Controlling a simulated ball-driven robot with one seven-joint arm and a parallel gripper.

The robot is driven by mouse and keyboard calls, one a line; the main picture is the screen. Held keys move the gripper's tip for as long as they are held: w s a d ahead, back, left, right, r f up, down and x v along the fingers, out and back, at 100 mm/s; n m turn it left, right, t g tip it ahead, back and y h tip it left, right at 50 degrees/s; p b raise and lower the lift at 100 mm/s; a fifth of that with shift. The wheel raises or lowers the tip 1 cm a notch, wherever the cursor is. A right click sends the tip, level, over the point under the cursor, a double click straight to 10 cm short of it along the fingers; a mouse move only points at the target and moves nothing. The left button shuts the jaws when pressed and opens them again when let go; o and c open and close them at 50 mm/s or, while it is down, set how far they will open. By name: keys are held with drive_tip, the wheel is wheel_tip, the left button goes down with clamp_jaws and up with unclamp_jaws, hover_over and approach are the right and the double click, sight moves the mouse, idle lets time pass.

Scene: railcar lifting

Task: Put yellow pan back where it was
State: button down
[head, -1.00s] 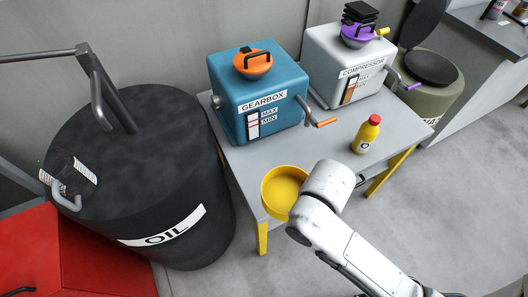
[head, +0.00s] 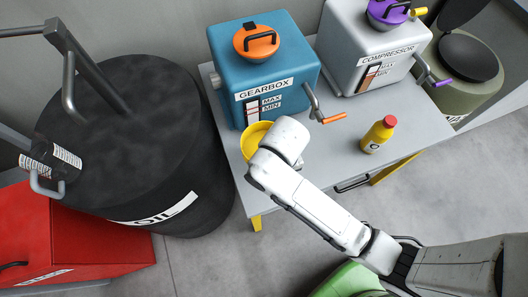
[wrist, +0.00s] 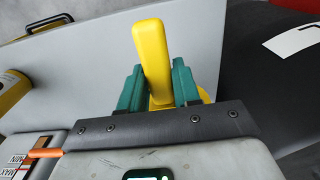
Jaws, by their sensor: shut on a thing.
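The yellow pan (head: 252,138) is at the left part of the grey table (head: 318,160), just in front of the blue gearbox (head: 252,62). My white arm partly covers it, and I cannot tell whether it touches the tabletop. In the wrist view, my gripper (wrist: 156,78) has its two teal fingers shut on the pan's yellow handle (wrist: 150,45). A little of the pan's yellow body shows behind the fingers. The fingers are hidden in the head view.
A yellow bottle with a red cap (head: 378,135) stands on the table's right part. The gearbox crank with orange handle (head: 334,118) sticks out near my arm. The grey compressor (head: 362,50) is behind. A black oil drum (head: 130,150) stands left of the table.

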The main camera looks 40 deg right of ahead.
drive_tip(key=w+f, duration=0.1)
drive_tip(key=w+a+f, duration=0.1)
drive_tip(key=f, duration=0.1)
drive_tip(key=w+a+f, duration=0.1)
drive_tip(key=shift+a+f, duration=0.1)
drive_tip(key=shift+f, duration=0.3)
drive_tip(key=shift+w+a+f, duration=0.1)
drive_tip(key=shift+f, duration=1.6)
drive_tip(key=shift+f, duration=0.15)
drive_tip(key=c, duration=0.8)
unclamp_jaws()
wheel_tip(320, 180, up, 12)
drive_tip(key=s+d+n, duration=0.3)
drive_tip(key=s+d, duration=0.7)
drive_tip(key=s, duration=0.3)
drive_tip(key=shift+f+t, duration=0.4)
